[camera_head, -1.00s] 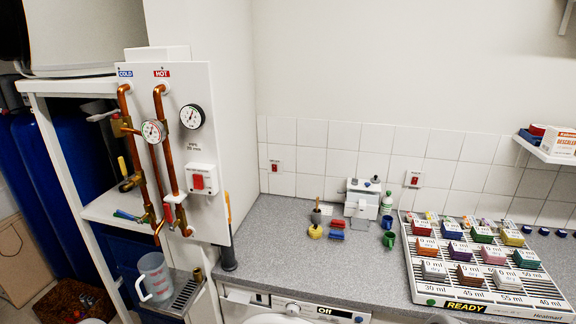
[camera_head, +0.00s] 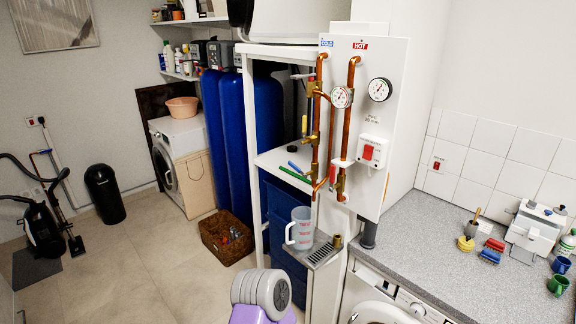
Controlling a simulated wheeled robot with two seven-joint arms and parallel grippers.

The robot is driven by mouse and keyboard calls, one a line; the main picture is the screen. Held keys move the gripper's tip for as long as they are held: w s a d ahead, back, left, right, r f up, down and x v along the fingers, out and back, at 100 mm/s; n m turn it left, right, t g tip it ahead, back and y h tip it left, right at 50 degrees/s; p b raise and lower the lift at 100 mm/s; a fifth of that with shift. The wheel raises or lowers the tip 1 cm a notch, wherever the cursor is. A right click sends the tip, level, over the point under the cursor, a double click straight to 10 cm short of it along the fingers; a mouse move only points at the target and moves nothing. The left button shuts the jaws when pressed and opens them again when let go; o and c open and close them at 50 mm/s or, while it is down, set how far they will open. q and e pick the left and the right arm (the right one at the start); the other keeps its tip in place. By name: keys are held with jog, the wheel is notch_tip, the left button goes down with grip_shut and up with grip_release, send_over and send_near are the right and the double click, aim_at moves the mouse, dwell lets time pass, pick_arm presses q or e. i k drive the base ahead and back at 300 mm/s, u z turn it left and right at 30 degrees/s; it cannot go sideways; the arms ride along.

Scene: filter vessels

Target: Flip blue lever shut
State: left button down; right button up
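A short blue bar (camera_head: 295,166), the likely blue lever, shows left of the copper cold pipe (camera_head: 317,145), tilted down to the right. I cannot tell whether it is joined to a valve. A green bar (camera_head: 293,175) lies just below it, pointing towards the brass fittings low on the cold pipe. The pipes run down a white panel (camera_head: 382,180) marked COLD and HOT. Neither gripper is in view.
A clear measuring jug (camera_head: 300,232) stands on a drip tray (camera_head: 323,255) below the pipes. Blue tanks (camera_head: 262,120) stand behind the white frame. A wicker basket (camera_head: 226,240) is on the floor. The counter (camera_head: 425,235) is at right; open floor lies left.

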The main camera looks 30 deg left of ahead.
aim_at(297, 168)
jog(key=z, duration=0.65)
jog(key=k, duration=0.15)
jog(key=u, duration=1.7)
jog(key=i, duration=0.75)
